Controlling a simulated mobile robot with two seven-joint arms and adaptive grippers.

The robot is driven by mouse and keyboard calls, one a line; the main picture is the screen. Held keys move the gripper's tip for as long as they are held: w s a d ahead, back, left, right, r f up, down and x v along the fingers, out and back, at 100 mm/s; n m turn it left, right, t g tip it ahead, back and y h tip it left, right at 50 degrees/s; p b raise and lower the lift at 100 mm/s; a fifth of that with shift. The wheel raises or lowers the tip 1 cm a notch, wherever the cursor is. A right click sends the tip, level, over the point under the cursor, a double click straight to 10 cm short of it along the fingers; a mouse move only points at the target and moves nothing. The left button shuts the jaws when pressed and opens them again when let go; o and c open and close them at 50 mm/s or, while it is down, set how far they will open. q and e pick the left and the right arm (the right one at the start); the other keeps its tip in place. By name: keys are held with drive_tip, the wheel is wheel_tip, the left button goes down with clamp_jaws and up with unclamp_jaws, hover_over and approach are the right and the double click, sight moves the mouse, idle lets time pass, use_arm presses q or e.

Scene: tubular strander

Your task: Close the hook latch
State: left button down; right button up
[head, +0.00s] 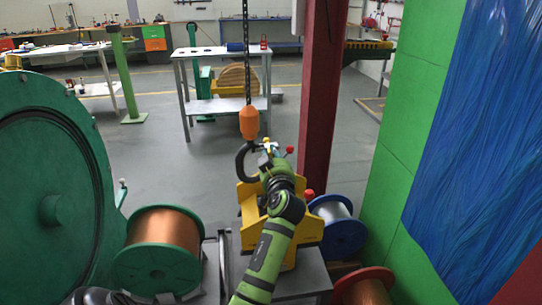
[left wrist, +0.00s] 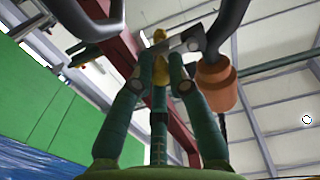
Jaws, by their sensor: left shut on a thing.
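The crane hook (head: 241,160) is a dark curved hook below an orange block (head: 249,123) that hangs on a chain (head: 246,50). In the left wrist view the dark hook (left wrist: 228,25) curves above the fingers, with the orange block (left wrist: 216,84) at right. A grey metal latch (left wrist: 190,40) with a yellow part between my fingertips lies by the hook. My left gripper (head: 268,150), also in the left wrist view (left wrist: 161,62), is shut on this latch. The fingers partly hide it, and whether it touches the hook tip cannot be told. My right gripper is not in view.
A yellow frame (head: 247,207) stands beneath the hook. A copper spool (head: 163,240) with green flanges is at left, a blue spool (head: 340,228) at right. A dark red column (head: 320,90) rises close behind. Open floor (head: 165,160) lies at the left back.

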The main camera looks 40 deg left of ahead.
use_arm(q)
drive_tip(key=shift+f, duration=0.2)
drive_tip(key=f+m+p, duration=0.1)
drive_tip(key=m, duration=0.4)
drive_tip(key=s+a+f+m+p, duration=0.1)
drive_tip(key=m, duration=0.3)
drive_tip(key=s+f+m+p, duration=0.1)
drive_tip(key=m, duration=0.4)
drive_tip(key=shift+a+f+m+p, duration=0.15)
drive_tip(key=shift+a+m+p, duration=0.15)
drive_tip(key=shift+p, duration=0.1)
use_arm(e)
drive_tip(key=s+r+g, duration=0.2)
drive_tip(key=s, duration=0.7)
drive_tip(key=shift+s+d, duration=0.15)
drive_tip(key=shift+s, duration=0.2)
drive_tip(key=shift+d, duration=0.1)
